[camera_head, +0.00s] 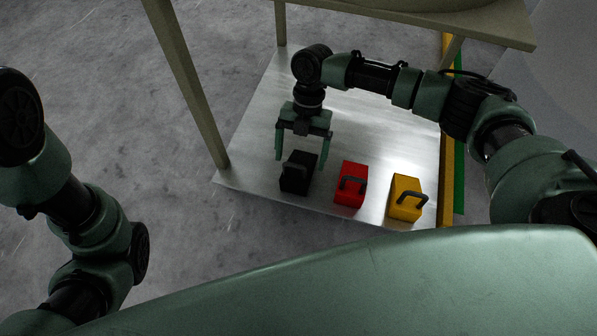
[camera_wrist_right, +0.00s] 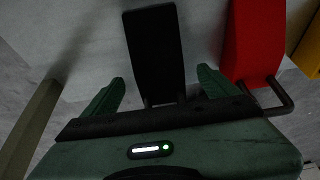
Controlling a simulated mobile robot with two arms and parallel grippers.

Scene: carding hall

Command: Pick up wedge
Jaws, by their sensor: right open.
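Three wedges with bar handles stand in a row on a metal plate (camera_head: 245,172): a black wedge (camera_head: 294,186), a red wedge (camera_head: 348,194) and a yellow wedge (camera_head: 403,210). My right gripper (camera_head: 301,163) points down with its fingers open, one on each side of the black wedge in the head view. In the right wrist view the black wedge (camera_wrist_right: 155,50) lies between the two fingertips (camera_wrist_right: 160,88), with gaps on both sides. The red wedge (camera_wrist_right: 257,40) is just beyond the right finger. My left gripper is out of frame.
A table (camera_head: 430,22) stands over the plate, with a leg (camera_head: 190,90) left of my right gripper. Yellow (camera_head: 446,150) and green (camera_head: 459,160) strips run along the plate's right side. Bare concrete floor (camera_head: 130,130) lies to the left.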

